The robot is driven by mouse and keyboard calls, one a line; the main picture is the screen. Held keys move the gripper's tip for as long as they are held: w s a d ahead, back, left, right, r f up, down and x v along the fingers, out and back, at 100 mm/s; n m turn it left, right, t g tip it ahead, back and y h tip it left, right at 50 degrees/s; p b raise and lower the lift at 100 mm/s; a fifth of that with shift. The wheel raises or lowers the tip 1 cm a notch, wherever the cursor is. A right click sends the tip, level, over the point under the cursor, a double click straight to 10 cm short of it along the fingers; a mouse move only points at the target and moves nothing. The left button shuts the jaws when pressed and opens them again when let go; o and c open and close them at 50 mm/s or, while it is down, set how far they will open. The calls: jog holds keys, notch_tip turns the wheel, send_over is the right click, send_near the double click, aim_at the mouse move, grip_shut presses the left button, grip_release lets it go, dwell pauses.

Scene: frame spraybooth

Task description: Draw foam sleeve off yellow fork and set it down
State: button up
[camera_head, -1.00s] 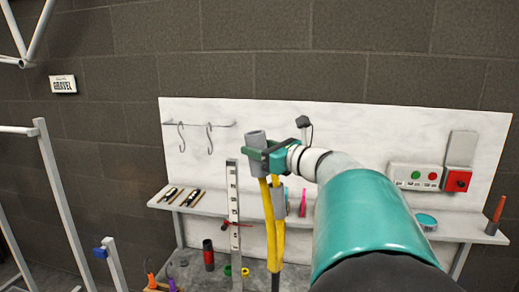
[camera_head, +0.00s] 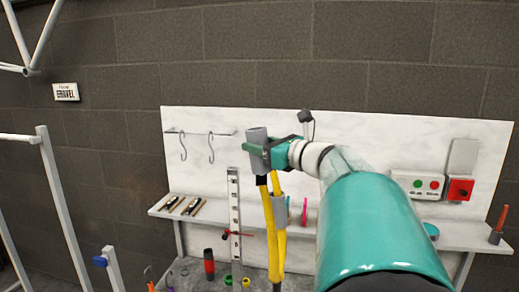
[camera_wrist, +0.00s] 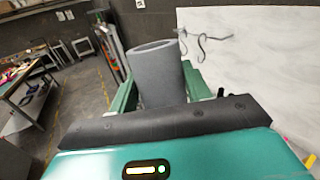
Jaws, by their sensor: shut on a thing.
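My gripper (camera_head: 261,153) is shut on a grey foam sleeve (camera_head: 257,136), held upright at the top of the yellow fork (camera_head: 270,235). In the wrist view the hollow grey sleeve (camera_wrist: 158,80) stands between the green fingers of my gripper (camera_wrist: 160,92). The fork stands with two yellow legs upward. A dark end shows on its left leg just below the held sleeve; whether the tip is still inside cannot be told. A second grey sleeve (camera_head: 281,210) is around the right leg.
A pale shelf (camera_head: 345,232) with a white backboard (camera_head: 350,150) stands behind. An upright ruler (camera_head: 233,215) stands left of the fork. A red and black cylinder (camera_head: 209,264) and small rings stand on the lower bench. Two hooks (camera_head: 197,148) hang at the back.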

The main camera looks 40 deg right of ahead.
jog(key=shift+r, duration=0.3)
jog(key=shift+r, duration=0.1)
jog(key=shift+r, duration=2)
jog(key=shift+a, duration=0.1)
jog(key=shift+s+a, duration=1.2)
jog(key=shift+a, duration=0.3)
jog(key=shift+s+a, duration=1.2)
jog(key=shift+a, duration=0.3)
jog(key=shift+s+a, duration=0.1)
jog(key=shift+a, duration=0.05)
jog(key=shift+f, duration=0.1)
